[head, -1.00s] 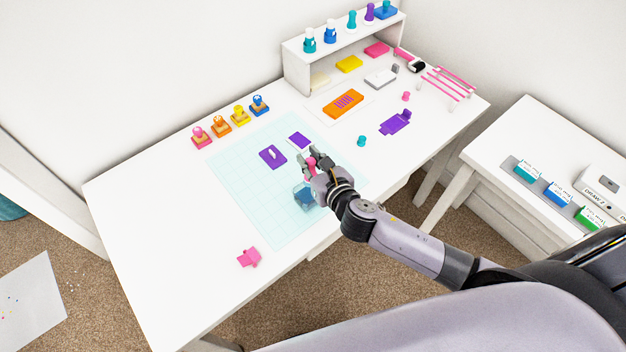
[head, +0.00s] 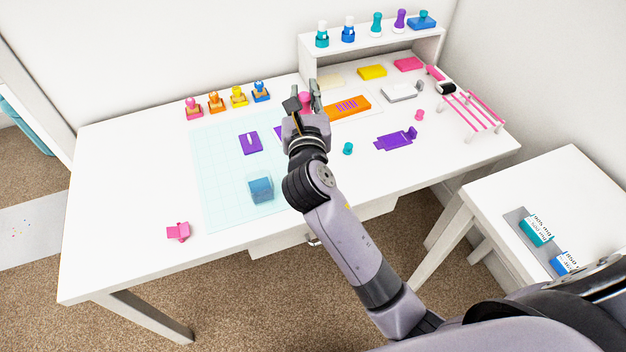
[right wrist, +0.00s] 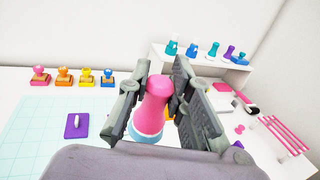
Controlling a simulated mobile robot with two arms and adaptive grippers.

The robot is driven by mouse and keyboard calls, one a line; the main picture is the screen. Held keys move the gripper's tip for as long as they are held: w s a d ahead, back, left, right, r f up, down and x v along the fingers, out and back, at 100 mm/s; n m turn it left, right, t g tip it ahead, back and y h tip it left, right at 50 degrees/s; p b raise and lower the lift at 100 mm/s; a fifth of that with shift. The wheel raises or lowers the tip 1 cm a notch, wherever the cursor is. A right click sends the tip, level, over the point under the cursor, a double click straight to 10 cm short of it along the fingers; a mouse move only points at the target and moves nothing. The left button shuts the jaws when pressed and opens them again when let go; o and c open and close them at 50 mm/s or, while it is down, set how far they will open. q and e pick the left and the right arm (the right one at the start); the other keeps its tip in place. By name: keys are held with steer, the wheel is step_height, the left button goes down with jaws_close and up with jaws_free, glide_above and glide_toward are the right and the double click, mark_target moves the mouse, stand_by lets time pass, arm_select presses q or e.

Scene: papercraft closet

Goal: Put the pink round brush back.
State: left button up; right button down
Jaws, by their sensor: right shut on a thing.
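The pink round brush (right wrist: 152,108) is held upright between the fingers of my right gripper (head: 306,97). In the right wrist view its rounded pink handle points up, with a pale blue part below. In the head view only a little of its pink handle (head: 306,99) shows between the fingers. The gripper is above the desk, beyond the mat's right edge and in front of the white shelf (head: 306,62). On top of the shelf stand a teal brush (head: 377,23) and a purple brush (head: 400,19). My left gripper is out of view.
Two white-topped bottles (head: 322,35) and a blue block (head: 421,22) share the shelf top. An orange piece (head: 348,106) lies right of the gripper. Several stamps (head: 238,97) line the back edge. A clear blue box (head: 261,189) sits on the cutting mat (head: 225,195).

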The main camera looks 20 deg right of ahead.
steer(key=f, duration=0.2)
steer(key=f+b, duration=0.1)
steer(key=f, duration=0.1)
steer(key=f+b, duration=0.1)
steer(key=f, duration=0.2)
steer(key=shift+w+a, duration=0.15)
steer(key=shift+a, duration=0.1)
step_height(320, 180, down, 12)
steer(key=b, duration=0.4)
steer(key=shift+d+f+b, duration=0.1)
steer(key=shift+f+b, duration=0.05)
steer(key=shift+b, duration=0.2)
steer(key=shift+f, duration=0.25)
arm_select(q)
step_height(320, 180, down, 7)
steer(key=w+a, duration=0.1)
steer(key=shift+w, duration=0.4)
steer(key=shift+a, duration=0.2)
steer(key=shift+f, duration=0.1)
